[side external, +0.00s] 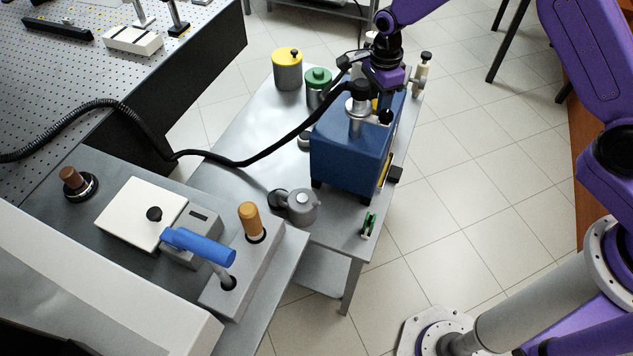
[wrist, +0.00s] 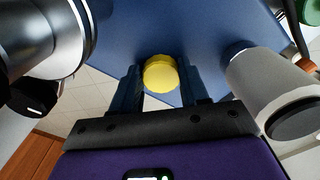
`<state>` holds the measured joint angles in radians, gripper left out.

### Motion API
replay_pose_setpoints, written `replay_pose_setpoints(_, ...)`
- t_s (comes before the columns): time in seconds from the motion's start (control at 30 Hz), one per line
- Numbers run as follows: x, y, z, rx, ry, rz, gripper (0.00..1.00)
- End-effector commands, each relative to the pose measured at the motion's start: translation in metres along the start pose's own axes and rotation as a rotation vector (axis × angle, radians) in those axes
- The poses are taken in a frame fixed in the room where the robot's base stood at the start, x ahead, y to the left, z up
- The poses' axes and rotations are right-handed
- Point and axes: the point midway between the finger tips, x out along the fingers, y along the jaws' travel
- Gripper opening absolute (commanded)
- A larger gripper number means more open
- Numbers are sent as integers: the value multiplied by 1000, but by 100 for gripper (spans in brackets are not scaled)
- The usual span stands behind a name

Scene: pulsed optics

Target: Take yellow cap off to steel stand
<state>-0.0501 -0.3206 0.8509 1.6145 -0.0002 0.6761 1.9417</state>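The yellow cap (wrist: 160,74) is round with a ribbed edge. In the wrist view it lies between the two fingers of my gripper (wrist: 161,84), against the blue housing (wrist: 215,30). The cap fills nearly the whole gap, and whether the fingers press on it is unclear. In the side view my gripper (side external: 376,88) is at the top rear of the blue housing (side external: 345,155), with a small yellow patch beside it; its fingers are mostly hidden. The housing stands on a grey steel stand (side external: 235,140) with a lower shelf.
A yellow-lidded canister (side external: 288,72), a green-lidded canister (side external: 318,88) and a grey lidded pot (side external: 302,207) stand on the steel surface. Bare steel shows left of the housing.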

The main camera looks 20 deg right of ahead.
Motion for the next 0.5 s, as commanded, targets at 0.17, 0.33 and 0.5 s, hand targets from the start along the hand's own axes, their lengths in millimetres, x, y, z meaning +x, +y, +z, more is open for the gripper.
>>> replay_pose_setpoints(0.17,0,0,0,0,0,-1,12)
replay_pose_setpoints(0.33,0,0,0,0,0,0,12)
replay_pose_setpoints(0.5,1,0,0,-5,0,0,12)
